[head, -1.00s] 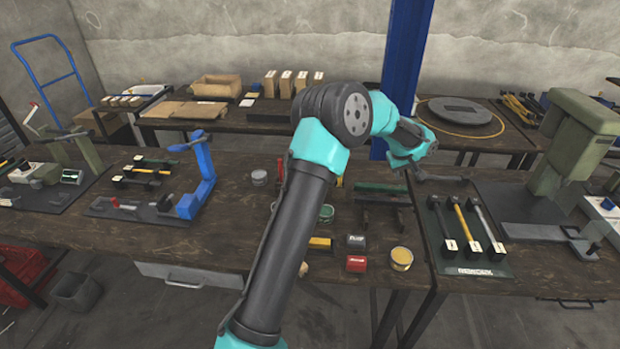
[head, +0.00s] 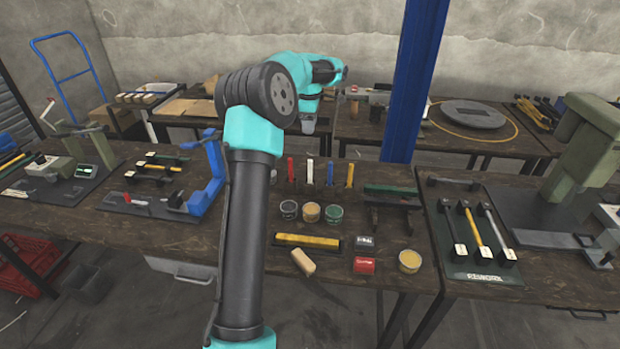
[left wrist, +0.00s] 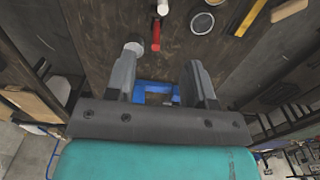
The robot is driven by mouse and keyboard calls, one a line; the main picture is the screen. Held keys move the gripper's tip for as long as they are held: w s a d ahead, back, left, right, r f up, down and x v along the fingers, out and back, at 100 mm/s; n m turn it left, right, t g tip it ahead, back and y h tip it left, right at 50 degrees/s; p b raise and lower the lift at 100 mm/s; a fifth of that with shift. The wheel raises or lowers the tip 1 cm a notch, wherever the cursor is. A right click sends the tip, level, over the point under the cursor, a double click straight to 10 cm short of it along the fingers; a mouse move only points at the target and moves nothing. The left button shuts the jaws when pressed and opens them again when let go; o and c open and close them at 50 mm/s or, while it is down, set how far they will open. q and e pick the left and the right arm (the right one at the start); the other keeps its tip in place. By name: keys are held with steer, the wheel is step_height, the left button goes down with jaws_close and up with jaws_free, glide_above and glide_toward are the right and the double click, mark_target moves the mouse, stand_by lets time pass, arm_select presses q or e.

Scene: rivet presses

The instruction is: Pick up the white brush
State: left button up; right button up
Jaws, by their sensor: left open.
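The white brush (head: 310,172) stands upright in a row with a red brush (head: 291,170), a blue brush (head: 330,173) and a yellow brush (head: 349,176), behind several tins. My left gripper (head: 308,126) is raised behind and above this row, pointing down and small in the head view. In the left wrist view my left gripper (left wrist: 168,80) is open, with nothing held between its fingers. The red brush (left wrist: 156,36) shows ahead of the fingers. A white piece at the top edge, likely the white brush (left wrist: 162,7), is cut off. My right gripper is not in view.
Tins (head: 312,212), a yellow bar (head: 307,241), a wooden block (head: 303,262) and a red box (head: 364,265) lie in front of the brushes. A blue press (head: 213,170) stands left and a green press (head: 578,150) right. A blue post (head: 412,90) rises behind.

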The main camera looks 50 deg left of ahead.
mark_target(310, 161)
arm_select(q)
step_height(310, 161, down, 12)
steer(key=shift+f, duration=0.1)
stand_by(0.4)
steer(key=shift+d+f, duration=0.15)
steer(key=shift+f, duration=1.15)
steer(key=shift+d+f, duration=0.1)
steer(key=shift+f, duration=1.2)
jaws_close()
